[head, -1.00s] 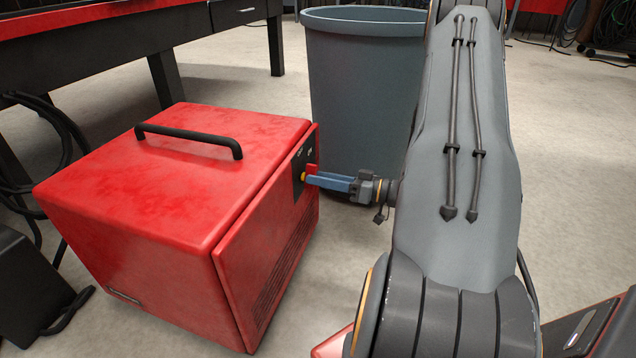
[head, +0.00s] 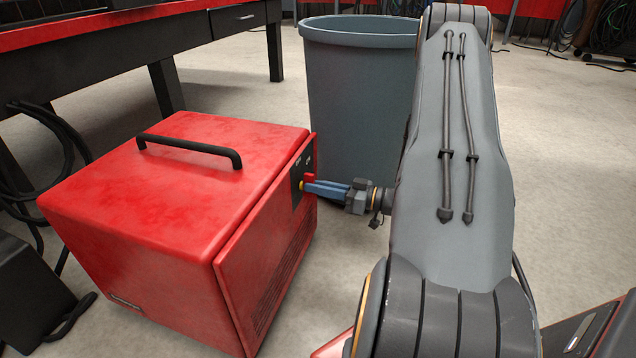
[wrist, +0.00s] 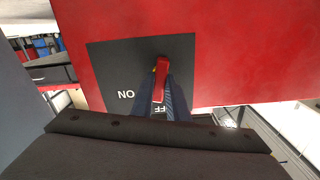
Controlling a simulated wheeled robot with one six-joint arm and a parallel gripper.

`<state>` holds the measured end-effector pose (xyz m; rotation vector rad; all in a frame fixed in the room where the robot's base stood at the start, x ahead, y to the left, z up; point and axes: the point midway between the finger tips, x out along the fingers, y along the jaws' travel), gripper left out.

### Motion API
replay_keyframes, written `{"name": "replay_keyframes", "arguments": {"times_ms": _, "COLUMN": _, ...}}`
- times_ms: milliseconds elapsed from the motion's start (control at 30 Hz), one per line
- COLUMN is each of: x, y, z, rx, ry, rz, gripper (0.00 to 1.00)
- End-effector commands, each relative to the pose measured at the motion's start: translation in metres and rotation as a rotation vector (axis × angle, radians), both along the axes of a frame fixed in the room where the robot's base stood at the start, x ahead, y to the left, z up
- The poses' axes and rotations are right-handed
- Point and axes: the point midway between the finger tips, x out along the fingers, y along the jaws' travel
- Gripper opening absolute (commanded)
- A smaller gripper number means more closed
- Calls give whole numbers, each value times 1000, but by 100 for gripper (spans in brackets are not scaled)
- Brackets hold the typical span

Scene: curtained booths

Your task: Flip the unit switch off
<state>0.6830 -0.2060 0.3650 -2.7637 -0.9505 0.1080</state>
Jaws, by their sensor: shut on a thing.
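The unit is a red box (head: 160,205) with a black top handle, standing on the floor at left in the head view. Its switch is a small red lever (wrist: 160,78) on a dark panel (wrist: 112,65) on the unit's front. My gripper (wrist: 164,92) has its blue fingers closed around the lever, one on each side; the head view shows them reaching the panel from the right. In the wrist view the lever points down toward an upside-down label reading "FF", partly hidden by the fingers. An upside-down "ON" label (wrist: 126,94) is left of the lever.
A grey bin (head: 360,95) stands just behind my gripper. A red-topped workbench (head: 100,45) is at the back left. A black case (head: 35,290) and coiled cables lie left of the unit.

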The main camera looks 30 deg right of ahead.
Motion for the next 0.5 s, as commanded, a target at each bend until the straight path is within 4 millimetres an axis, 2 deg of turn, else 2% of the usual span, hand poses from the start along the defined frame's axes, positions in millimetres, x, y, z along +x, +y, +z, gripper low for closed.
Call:
{"name": "replay_keyframes", "arguments": {"times_ms": 300, "x": -1, "y": 1, "z": 2, "rx": -167, "ry": -128, "rz": 0, "gripper": 0}}
{"name": "replay_keyframes", "arguments": {"times_ms": 500, "x": -1, "y": 1, "z": 0, "rx": -195, "ry": -151, "rz": 0, "gripper": 0}}
